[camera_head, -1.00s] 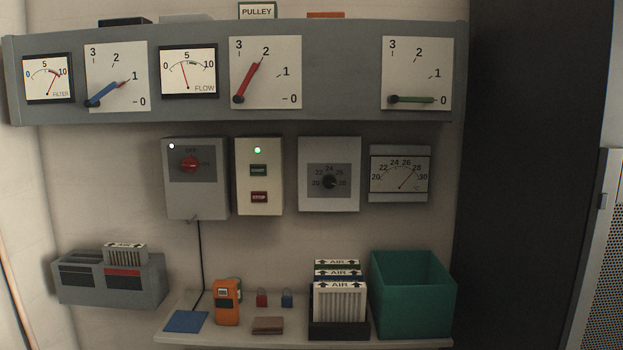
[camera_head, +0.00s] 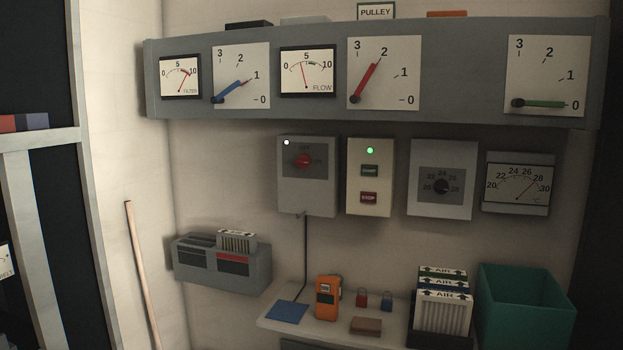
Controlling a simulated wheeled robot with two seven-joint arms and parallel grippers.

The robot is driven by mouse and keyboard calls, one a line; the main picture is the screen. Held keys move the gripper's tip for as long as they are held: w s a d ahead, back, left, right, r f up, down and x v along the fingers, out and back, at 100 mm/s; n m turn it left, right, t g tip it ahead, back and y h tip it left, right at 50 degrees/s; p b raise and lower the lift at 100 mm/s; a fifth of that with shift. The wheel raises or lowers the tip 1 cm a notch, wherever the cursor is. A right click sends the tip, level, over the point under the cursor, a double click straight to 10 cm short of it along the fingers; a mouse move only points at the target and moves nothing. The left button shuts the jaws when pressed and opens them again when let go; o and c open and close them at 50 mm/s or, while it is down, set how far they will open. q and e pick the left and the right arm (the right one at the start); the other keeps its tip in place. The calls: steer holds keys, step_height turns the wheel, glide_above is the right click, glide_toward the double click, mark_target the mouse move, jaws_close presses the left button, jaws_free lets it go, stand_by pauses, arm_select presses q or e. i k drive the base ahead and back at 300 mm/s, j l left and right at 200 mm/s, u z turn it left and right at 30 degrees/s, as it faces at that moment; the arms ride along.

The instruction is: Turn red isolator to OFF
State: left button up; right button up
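The red isolator (camera_head: 303,161) is a red rotary knob on a dark plate, on the front of a grey wall box (camera_head: 307,198). An OFF marking shows faintly above the knob. Another marking at its right is too small to read. The knob's exact pointing direction is hard to tell. A white lamp is lit at the box's upper left corner, and a black cable runs down from its underside. Neither of my grippers is in view.
A start/stop box (camera_head: 370,184) with a green lamp and a dial box (camera_head: 442,213) hang to the right. A gauge panel (camera_head: 330,112) juts out above. Below, a shelf (camera_head: 275,325) holds an orange meter (camera_head: 327,297), padlocks, filters and a teal bin (camera_head: 525,305).

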mark_target(304, 161)
steer(key=i+j, duration=0.2)
steer(key=i, duration=0.35)
steer(key=i+j, duration=0.2)
steer(key=i, duration=0.35)
steer(key=z, duration=1.25)
